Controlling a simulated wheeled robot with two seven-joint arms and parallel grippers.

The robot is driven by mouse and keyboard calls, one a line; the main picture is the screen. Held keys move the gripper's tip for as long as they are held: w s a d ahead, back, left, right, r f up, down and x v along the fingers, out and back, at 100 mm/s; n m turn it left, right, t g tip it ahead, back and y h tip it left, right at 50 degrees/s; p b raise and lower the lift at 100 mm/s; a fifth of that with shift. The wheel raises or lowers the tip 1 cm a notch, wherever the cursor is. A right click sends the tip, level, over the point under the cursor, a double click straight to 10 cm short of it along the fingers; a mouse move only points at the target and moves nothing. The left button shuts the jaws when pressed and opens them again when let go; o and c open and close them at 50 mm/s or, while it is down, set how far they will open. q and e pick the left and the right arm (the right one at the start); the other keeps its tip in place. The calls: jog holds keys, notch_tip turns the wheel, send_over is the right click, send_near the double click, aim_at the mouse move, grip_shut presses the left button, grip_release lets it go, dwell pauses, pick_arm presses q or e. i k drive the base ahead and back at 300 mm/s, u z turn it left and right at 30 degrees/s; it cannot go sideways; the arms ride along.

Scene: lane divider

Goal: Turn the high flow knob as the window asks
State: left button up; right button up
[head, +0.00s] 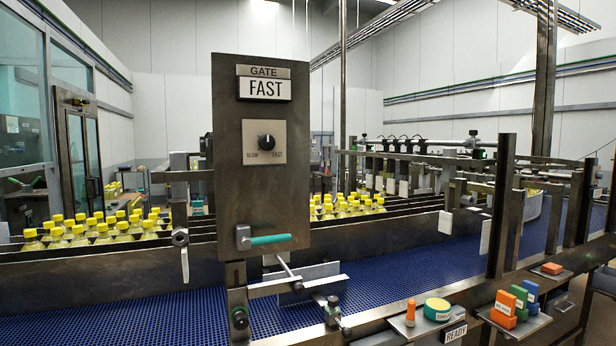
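A dark metal panel (235,180) stands upright in the middle of the head view. Near its top a window (264,88) under the label GATE reads FAST. Below it a round black knob (267,142) sits on a pale plate, with SLOW at lower left and FAST at lower right. The knob's light mark seems to point up, between the two words; it is small. Neither of my grippers is in view, and nothing covers the knob.
A teal-handled lever (268,240) sticks out low on the panel.

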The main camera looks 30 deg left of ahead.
aim_at(267, 142)
jog(key=u, duration=1.2)
